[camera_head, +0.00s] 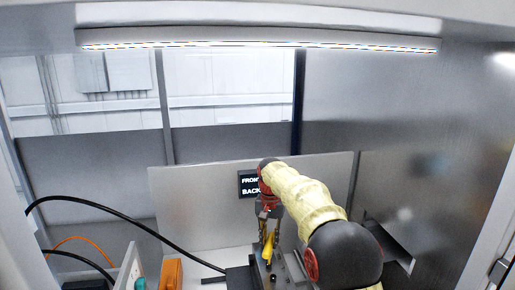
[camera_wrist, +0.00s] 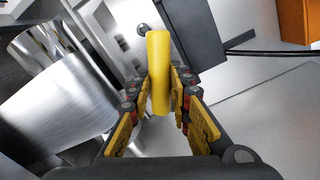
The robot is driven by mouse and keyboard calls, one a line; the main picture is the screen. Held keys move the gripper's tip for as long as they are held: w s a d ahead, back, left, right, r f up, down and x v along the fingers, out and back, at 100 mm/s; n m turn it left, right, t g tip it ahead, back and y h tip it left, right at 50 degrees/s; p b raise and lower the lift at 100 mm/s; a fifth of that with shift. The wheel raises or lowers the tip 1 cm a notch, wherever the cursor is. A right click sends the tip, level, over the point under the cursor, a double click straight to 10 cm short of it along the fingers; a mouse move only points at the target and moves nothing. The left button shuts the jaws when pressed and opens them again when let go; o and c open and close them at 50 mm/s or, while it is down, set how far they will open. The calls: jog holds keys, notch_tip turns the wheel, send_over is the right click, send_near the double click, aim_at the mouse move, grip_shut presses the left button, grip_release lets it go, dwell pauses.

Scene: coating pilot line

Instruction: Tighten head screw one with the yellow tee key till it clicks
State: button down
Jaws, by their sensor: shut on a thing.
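The yellow tee key (camera_wrist: 158,62) is between the two fingers of my gripper (camera_wrist: 160,92) in the wrist view, with its yellow bar standing out past the fingertips. In the head view my gripper (camera_head: 268,222) points down at the metal head (camera_head: 292,268), and the yellow key (camera_head: 268,249) shows beneath it. My gripper is shut on the key. The key's lower end is hidden, so I cannot tell whether it sits in a screw. A dark round screw-like part (camera_wrist: 143,29) shows just left of the key in the wrist view. I cannot tell which screw is number one.
A shiny metal cylinder (camera_wrist: 52,48) is close on the left in the wrist view. A dark block (camera_wrist: 190,32) stands beside the key. An orange box (camera_head: 172,274) and a black hose (camera_head: 105,209) lie left. A panel reading FRONT and BACK (camera_head: 249,184) is behind.

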jog(key=m, duration=0.5)
jog(key=c, duration=1.6)
grip_release()
jog(key=shift+m, duration=0.3)
jog(key=shift+o, duration=0.2)
jog(key=shift+r, duration=0.1)
jog(key=shift+r, duration=2.9)
